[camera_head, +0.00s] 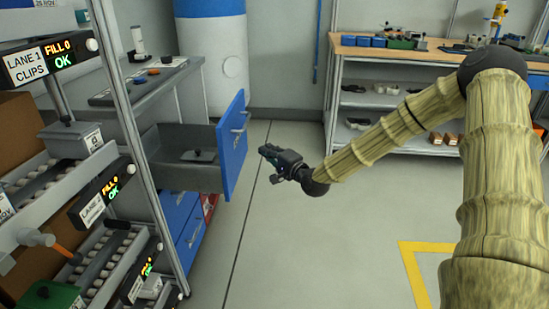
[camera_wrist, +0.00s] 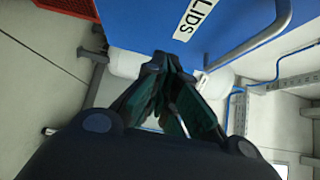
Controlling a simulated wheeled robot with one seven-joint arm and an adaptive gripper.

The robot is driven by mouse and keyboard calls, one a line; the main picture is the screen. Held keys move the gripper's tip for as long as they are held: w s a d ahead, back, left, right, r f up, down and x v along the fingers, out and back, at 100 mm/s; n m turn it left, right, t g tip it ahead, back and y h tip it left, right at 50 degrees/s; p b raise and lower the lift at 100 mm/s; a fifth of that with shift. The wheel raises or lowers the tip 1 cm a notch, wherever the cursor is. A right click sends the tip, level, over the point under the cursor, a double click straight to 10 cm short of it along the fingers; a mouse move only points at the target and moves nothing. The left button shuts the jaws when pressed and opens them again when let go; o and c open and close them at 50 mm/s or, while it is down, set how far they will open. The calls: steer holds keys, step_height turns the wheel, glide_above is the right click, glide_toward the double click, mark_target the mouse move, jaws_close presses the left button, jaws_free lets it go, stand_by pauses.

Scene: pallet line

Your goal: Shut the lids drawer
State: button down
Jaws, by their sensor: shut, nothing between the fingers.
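The lids drawer (camera_head: 234,147) stands pulled out from the workbench at the left, with its blue front facing right and a grey bin body behind it. A dark object lies inside it. In the wrist view the blue front (camera_wrist: 150,22) carries a "LIDS" label, with a grey bar handle (camera_wrist: 255,40) beside it. My gripper (camera_head: 265,150) is just right of the drawer front, apart from it in the head view. In the wrist view its fingers (camera_wrist: 165,65) are shut and empty, pointing toward the label. Whether the tips touch the front I cannot tell.
A shelf rack with lane displays (camera_head: 40,64) stands at the near left. Blue drawers (camera_head: 188,240) are below the open one. A workbench with shelves (camera_head: 385,100) stands at the back right. The grey floor (camera_head: 310,240) between is clear.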

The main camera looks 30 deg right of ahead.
glide_toward(241, 139)
steer(key=w+d, duration=0.2)
steer(key=shift+w+a+b, duration=0.4)
steer(key=shift+w+a, duration=0.15)
steer(key=shift+a, duration=0.15)
steer(key=shift+w+a+b, duration=0.4)
steer(key=shift+w+a, duration=0.1)
steer(key=shift+a, duration=0.25)
